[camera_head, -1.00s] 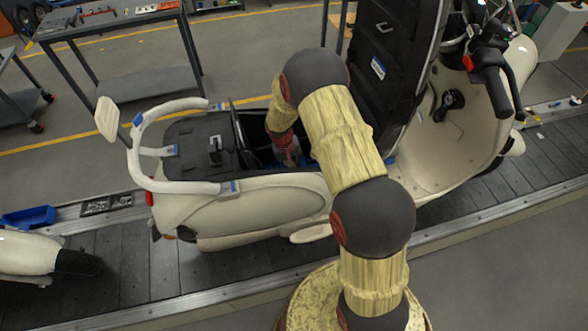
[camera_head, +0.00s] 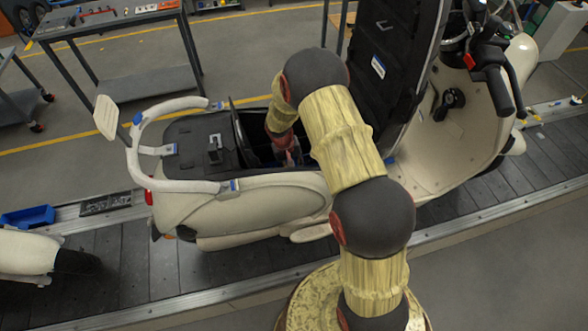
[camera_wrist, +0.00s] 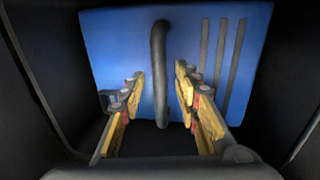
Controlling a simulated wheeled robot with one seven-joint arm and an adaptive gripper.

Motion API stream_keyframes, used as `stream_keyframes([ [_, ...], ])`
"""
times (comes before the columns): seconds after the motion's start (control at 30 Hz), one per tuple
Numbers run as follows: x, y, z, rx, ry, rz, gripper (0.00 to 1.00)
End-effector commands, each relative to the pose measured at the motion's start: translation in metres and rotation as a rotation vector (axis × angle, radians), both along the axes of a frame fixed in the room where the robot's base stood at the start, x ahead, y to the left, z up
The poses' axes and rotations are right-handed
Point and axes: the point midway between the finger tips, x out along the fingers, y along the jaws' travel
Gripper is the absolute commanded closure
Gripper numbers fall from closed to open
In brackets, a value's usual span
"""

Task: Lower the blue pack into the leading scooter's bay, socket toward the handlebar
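The blue pack (camera_wrist: 120,60) fills the upper part of the wrist view, with dark bay walls on both sides. A black strap-like handle (camera_wrist: 160,70) runs along its face, and dark stripes lie to its right. A small dark fitting (camera_wrist: 107,98) shows at its lower left; I cannot tell whether it is the socket. My gripper (camera_wrist: 159,78) has one finger on each side of the handle, with gaps visible. In the head view the leading cream scooter (camera_head: 265,205) has its seat (camera_head: 385,70) raised. My gripper (camera_head: 288,155) reaches down into its bay, and the pack is mostly hidden there.
The scooter stands on a dark slat conveyor (camera_head: 130,265). The raised seat is close to the right of my arm, and the white rear rail (camera_head: 180,187) is on the left. Another scooter (camera_head: 25,255) is at the lower left. A blue tray (camera_head: 28,217) sits on the conveyor's far edge.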

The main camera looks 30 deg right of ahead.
Motion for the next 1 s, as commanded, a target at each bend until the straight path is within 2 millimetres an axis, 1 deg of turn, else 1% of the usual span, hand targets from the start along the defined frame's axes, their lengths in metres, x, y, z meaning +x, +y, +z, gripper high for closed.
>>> stream_keyframes([
  [0.07,-0.001,0.0,0.0,0.001,0.003,-0.001,0.68],
  [0.13,0.0,0.001,0.005,0.0,0.001,0.0,0.68],
  [0.27,0.001,0.004,0.022,0.0,-0.002,0.0,0.68],
  [0.5,0.004,0.013,0.071,-0.001,-0.004,0.001,0.68],
  [0.7,0.006,0.02,0.103,-0.001,-0.004,0.002,0.68],
  [0.83,0.005,0.022,0.114,0.0,-0.002,0.001,0.68],
  [1.0,0.005,0.022,0.118,0.0,-0.001,0.0,0.68],
])
